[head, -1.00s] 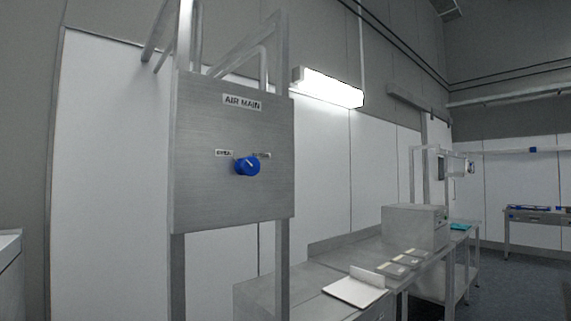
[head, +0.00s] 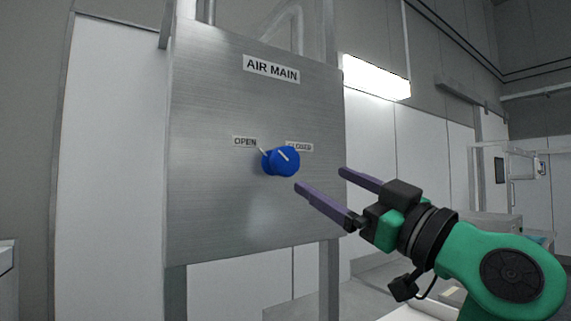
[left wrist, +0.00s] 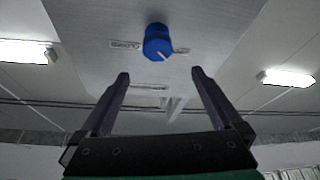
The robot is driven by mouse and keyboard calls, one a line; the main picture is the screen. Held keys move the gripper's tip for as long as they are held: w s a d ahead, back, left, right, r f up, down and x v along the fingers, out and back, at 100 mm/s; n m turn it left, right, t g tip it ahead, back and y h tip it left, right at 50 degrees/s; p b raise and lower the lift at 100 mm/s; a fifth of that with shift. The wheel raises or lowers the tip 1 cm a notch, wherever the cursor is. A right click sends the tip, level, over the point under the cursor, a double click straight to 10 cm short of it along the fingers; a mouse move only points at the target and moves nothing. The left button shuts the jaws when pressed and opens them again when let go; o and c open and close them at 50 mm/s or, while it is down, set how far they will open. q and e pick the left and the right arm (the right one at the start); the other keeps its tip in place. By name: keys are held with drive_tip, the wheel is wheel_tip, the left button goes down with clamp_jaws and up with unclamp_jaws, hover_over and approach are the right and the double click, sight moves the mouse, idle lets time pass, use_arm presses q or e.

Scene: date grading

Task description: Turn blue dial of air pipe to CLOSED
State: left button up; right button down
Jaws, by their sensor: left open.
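The blue dial (head: 281,161) sits on the grey metal panel (head: 215,205) under the AIR MAIN label (head: 271,69). The OPEN label (head: 245,142) is at its upper left and the CLOSED label (head: 300,147), partly hidden by the dial, is at its upper right. The dial's white mark slants up toward the OPEN side. My left gripper (head: 319,178) is open and empty, in front of the panel to the lower right of the dial, apart from it. In the left wrist view, the dial (left wrist: 157,42) shows beyond and between the fingertips (left wrist: 160,72). My right gripper is not in view.
A lit lamp (head: 377,78) hangs on the wall right of the panel. A steel bench stands below and behind my left arm, partly hidden. The panel's face around the dial is clear of other fittings.

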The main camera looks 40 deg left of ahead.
sight(289, 163)
use_arm(q)
drive_tip(key=p+x, duration=0.1)
drive_tip(key=x, duration=0.3)
drive_tip(key=p+x, duration=0.2)
drive_tip(key=x, duration=0.2)
drive_tip(key=p+x, duration=0.2)
drive_tip(key=x, duration=0.3)
drive_tip(key=shift+w+a+f, duration=0.15)
drive_tip(key=shift+w+f, duration=0.05)
drive_tip(key=shift+w, duration=0.05)
drive_tip(key=shift+w+f, duration=0.1)
drive_tip(key=shift+a, duration=0.1)
drive_tip(key=shift+c, duration=0.6)
drive_tip(key=c, duration=1.2)
